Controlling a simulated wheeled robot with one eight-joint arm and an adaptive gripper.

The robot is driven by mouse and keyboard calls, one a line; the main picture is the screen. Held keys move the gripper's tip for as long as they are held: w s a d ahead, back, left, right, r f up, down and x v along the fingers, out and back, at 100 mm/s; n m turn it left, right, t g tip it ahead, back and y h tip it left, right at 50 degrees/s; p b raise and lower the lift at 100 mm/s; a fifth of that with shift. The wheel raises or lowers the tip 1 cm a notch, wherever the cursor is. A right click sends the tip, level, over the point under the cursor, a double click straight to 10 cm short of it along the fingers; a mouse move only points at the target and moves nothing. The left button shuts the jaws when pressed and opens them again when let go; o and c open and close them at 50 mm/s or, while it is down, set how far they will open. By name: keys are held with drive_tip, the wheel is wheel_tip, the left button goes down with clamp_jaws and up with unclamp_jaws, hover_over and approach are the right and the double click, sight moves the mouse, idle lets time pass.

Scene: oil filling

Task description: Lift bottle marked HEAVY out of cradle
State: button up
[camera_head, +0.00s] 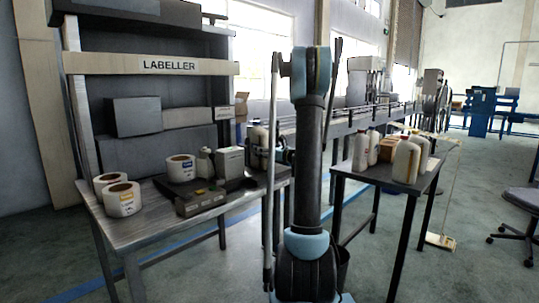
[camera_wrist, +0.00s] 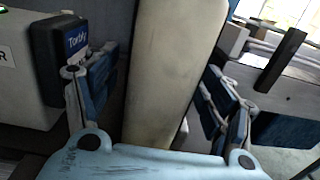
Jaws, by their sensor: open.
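A cream bottle (camera_wrist: 172,65) stands between the two fingers of my gripper (camera_wrist: 158,72) in the wrist view. The gripper is open, with a finger on each side of the bottle; I cannot tell whether either touches it. No HEAVY mark is readable, and the bottle's lower end is hidden by the gripper. In the head view, cream bottles (camera_head: 258,142) stand at the right end of the labeller bench, beside my gripper, which is mostly hidden behind my arm. I cannot make out the cradle clearly.
The labeller bench (camera_head: 150,222) carries label rolls (camera_head: 123,199), a white box (camera_head: 230,161) and a dark device (camera_head: 200,203). A dark table (camera_head: 415,183) at the right holds several bottles (camera_head: 405,161). In the wrist view, a dark block with a blue label (camera_wrist: 75,45) stands close left.

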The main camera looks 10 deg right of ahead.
drive_tip(key=shift+x, duration=1.45)
clamp_jaws()
drive_tip(key=shift+s+a, duration=0.1)
drive_tip(key=shift+s, duration=0.55)
drive_tip(key=shift+c, duration=0.2)
unclamp_jaws()
